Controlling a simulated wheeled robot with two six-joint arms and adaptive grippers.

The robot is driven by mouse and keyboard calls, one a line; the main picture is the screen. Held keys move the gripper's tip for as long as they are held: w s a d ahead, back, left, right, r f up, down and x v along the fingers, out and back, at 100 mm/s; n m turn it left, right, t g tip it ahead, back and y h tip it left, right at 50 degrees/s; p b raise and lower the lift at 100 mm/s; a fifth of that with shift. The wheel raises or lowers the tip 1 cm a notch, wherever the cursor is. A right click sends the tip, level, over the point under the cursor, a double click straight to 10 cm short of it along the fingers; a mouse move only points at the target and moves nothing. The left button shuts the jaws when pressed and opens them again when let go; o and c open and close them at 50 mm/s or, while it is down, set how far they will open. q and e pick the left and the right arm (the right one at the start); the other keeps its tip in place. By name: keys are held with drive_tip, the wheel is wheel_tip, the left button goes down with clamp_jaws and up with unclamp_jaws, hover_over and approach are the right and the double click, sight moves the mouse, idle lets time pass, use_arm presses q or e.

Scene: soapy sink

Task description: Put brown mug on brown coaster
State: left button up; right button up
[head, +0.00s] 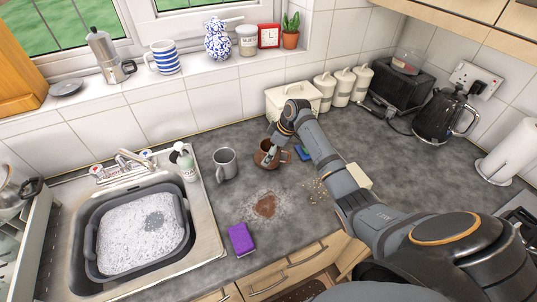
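The brown mug (264,160) stands upright on the grey worktop, right of a grey mug, with its handle to the right. My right gripper (271,143) comes down to the mug's rim, and a finger appears to overlap its opening. The fingers are small and partly hidden, so I cannot tell whether they are shut on it. A flat brown patch (265,206) lies in front of the mug, ringed by pale specks; I cannot tell whether it is the brown coaster or a spill. My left gripper is not in view.
A grey mug (226,164) stands left of the brown mug. A purple sponge (240,239) lies near the front edge. A soapy basin (142,235) sits in the sink at left. A cream bread bin (291,99) and canisters (342,87) stand behind my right arm.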

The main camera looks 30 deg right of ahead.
drive_tip(key=b+v, duration=0.2)
drive_tip(key=v, duration=0.8)
drive_tip(key=shift+r, duration=0.15)
drive_tip(key=shift+s+r, duration=0.1)
drive_tip(key=shift+r, duration=0.2)
drive_tip(key=shift+d, duration=0.1)
